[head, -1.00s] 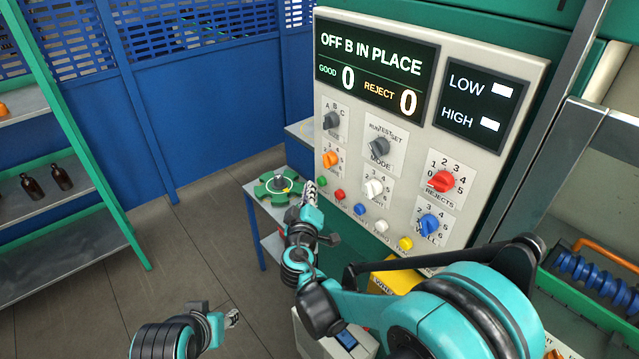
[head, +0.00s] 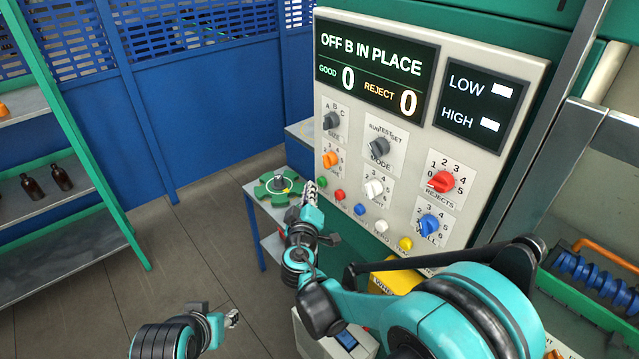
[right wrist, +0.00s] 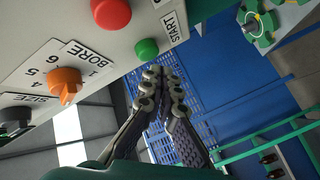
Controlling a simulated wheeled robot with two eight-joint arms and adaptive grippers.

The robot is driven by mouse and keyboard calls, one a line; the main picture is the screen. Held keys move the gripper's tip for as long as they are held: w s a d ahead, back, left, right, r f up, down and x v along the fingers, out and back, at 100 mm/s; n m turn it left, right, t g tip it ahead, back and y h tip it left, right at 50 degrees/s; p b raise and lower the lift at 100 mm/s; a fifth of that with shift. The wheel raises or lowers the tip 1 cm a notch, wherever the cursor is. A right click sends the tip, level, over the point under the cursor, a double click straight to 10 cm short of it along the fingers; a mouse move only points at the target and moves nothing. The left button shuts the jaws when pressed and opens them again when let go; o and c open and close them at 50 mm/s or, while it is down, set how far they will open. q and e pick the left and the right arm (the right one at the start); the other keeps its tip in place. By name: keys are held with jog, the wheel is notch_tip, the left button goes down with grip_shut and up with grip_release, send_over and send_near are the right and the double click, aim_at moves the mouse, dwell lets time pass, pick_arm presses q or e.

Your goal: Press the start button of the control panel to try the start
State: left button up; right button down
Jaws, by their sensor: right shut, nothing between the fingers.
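The control panel (head: 462,200) is a pale slanted board with a display (head: 372,66) reading "OFF B IN PLACE", GOOD 0, REJECT 0. The green start button (head: 322,182) sits at the panel's lower left. In the right wrist view it is the green button (right wrist: 146,49) beside the word START. My right gripper (head: 310,187) is shut and empty, with its fingertips close beside the green button. The right wrist view shows its fingertips (right wrist: 163,76) just below the button; I cannot tell whether they touch. My left gripper (head: 232,318) is low at the bottom, away from the panel, its jaws too small to read.
A red button (head: 340,195) sits right beside the green one, with blue, white and yellow buttons further along. Knobs, including an orange one (head: 331,160), are above. A small table with a green star wheel (head: 272,190) stands behind my right gripper. Bottles stand on the left shelf (head: 95,262).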

jog(key=shift+w+d, duration=0.1)
dwell(0.4)
jog(key=shift+w+d, duration=0.15)
jog(key=shift+d, duration=0.1)
jog(key=shift+w+d, duration=0.3)
jog(key=shift+d, duration=0.1)
dwell(0.8)
jog(key=shift+a, duration=0.1)
jog(key=shift+s+a+b, duration=0.3)
jog(key=shift+s+a, duration=0.25)
jog(key=shift+a, duration=0.05)
jog(key=s+a, duration=0.1)
jog(key=a, duration=0.1)
jog(key=s+a, duration=0.2)
dwell(0.6)
dwell(0.7)
